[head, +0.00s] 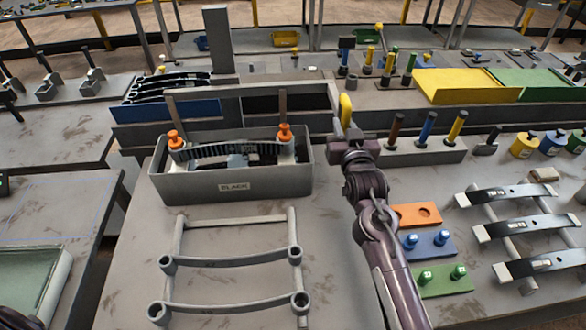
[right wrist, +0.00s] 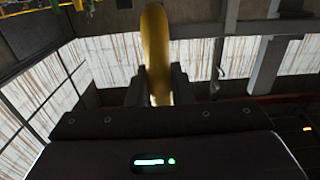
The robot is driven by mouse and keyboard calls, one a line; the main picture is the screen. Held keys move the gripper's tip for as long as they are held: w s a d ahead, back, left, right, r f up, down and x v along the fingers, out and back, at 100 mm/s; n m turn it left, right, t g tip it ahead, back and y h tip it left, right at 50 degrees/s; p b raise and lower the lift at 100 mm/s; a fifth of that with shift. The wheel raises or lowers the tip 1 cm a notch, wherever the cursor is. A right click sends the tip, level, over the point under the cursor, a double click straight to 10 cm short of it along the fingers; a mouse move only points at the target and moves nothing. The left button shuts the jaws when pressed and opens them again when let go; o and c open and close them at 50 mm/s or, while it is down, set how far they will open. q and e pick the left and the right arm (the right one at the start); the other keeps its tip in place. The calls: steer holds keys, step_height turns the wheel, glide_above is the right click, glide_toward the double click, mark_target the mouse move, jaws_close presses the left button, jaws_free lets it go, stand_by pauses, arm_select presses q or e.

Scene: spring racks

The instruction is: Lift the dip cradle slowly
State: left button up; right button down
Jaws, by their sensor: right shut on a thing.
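The dip cradle (head: 228,151) sits in a grey tank (head: 232,186) labelled BLACK. It has an orange knob (head: 176,139) at the left end and another (head: 285,133) at the right, with a dark curved ribbed piece between them. Its lower part is hidden by the tank wall. My right gripper (head: 346,125) is just right of the tank, shut on a yellow handle (head: 345,108). In the right wrist view the yellow handle (right wrist: 156,50) stands upright between the two fingers (right wrist: 155,88). I cannot tell what the handle joins. My left gripper is not in view.
An empty grey rack (head: 235,262) with ring ends lies in front of the tank. Orange (head: 418,214), blue and green blocks lie right of my arm. A rack with several dark leaf strips (head: 515,225) stands at right. Several coloured pegs (head: 427,128) stand behind my gripper.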

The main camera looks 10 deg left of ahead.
mark_target(349, 111)
steer(key=shift+w+r+p, duration=0.1)
steer(key=shift+r+p, duration=1.85)
steer(key=shift+r, duration=1.1)
steer(key=c, duration=1.6)
jaws_free()
steer(key=o, duration=0.6)
steer(key=shift+f, duration=0.25)
steer(key=shift+o, duration=0.2)
steer(key=shift+f, duration=0.1)
steer(key=shift+s, duration=0.2)
